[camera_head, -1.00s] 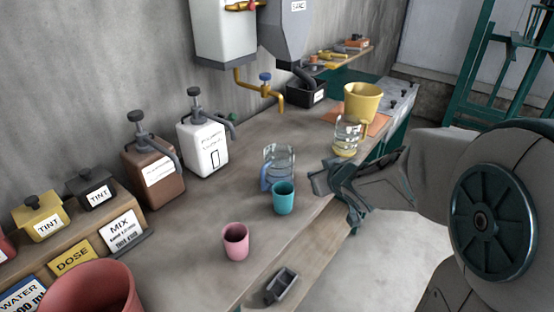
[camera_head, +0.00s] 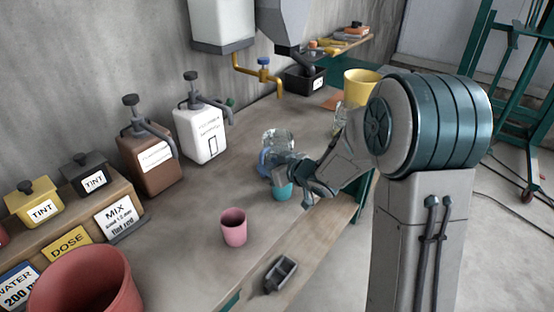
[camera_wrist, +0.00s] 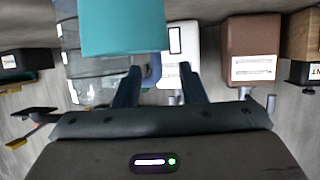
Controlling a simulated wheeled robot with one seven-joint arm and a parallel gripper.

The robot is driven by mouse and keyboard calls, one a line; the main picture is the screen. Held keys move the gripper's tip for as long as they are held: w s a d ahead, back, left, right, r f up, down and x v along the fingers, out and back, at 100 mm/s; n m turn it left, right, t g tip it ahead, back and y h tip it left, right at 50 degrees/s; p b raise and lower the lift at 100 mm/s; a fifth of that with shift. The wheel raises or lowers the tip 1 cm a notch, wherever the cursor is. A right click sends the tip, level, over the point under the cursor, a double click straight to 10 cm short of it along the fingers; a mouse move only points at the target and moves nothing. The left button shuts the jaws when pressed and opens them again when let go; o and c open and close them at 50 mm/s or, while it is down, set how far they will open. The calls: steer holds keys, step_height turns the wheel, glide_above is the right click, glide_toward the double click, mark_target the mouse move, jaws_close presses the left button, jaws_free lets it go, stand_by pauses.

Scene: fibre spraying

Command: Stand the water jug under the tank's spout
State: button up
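The teal cup (camera_head: 283,191) stands in front of the jug in the head view. My gripper (camera_head: 290,168) is over the teal cup, close to the jug. Its two fingers (camera_wrist: 160,75) are apart with nothing between them. The white tank (camera_head: 222,22) hangs on the wall, with a yellow spout (camera_head: 279,82) and blue valve above the bench.
A pink cup (camera_head: 233,227) stands nearer on the bench, and a red bucket (camera_head: 85,285) at front left. Brown (camera_head: 150,160) and white (camera_head: 202,133) pump bottles line the wall. A yellow bucket (camera_head: 359,86) is farther back. The bench under the spout looks clear.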

mark_target(262, 160)
steer(key=shift+w+r+p+x, duration=0.1)
steer(key=shift+p+x, duration=0.15)
steer(key=shift+x, duration=1.1)
steer(key=shift+w+r+p+x, duration=0.1)
steer(key=shift+r+p+x, duration=0.1)
steer(key=shift+x, duration=1.15)
steer(key=shift+d, duration=0.15)
jaws_close()
